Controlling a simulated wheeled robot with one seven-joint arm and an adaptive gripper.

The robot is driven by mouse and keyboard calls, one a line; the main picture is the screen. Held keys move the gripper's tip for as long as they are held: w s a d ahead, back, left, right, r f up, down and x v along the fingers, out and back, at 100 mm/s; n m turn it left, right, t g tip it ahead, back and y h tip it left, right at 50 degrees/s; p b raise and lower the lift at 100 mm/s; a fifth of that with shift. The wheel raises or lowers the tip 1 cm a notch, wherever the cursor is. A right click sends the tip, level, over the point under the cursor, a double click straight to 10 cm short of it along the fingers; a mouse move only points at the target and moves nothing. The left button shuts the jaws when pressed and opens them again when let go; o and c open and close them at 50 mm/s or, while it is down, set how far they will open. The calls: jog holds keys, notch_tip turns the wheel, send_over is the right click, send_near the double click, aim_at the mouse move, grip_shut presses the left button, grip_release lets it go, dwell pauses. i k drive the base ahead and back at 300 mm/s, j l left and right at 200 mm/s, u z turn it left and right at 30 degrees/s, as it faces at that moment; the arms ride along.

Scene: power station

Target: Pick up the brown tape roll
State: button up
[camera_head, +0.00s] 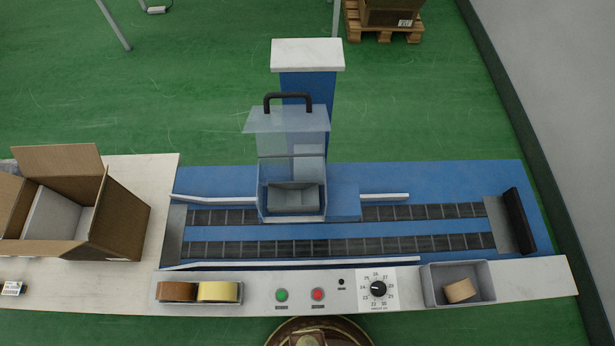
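A brown tape roll (178,291) lies in a shallow grey tray (239,301) set into the pale front panel, left of centre. A yellow tape roll (218,291) sits right beside it, on its right, in the same tray. A lighter tan roll (460,290) lies tilted in a grey square bin (431,288) at the panel's right end. My gripper is not in view, so its state and its distance from the brown tape roll do not show.
A blue conveyor machine (352,230) with a clear-covered box (290,140) stands behind the panel. Green (281,295) and red (317,294) buttons and a dial (378,289) are right of the tray. An open carton (118,215) stands at left. A round brownish shape is cut off at the bottom edge.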

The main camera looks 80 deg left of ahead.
aim_at(169, 291)
jog(key=u, duration=4.6)
jog(key=i, duration=0.35)
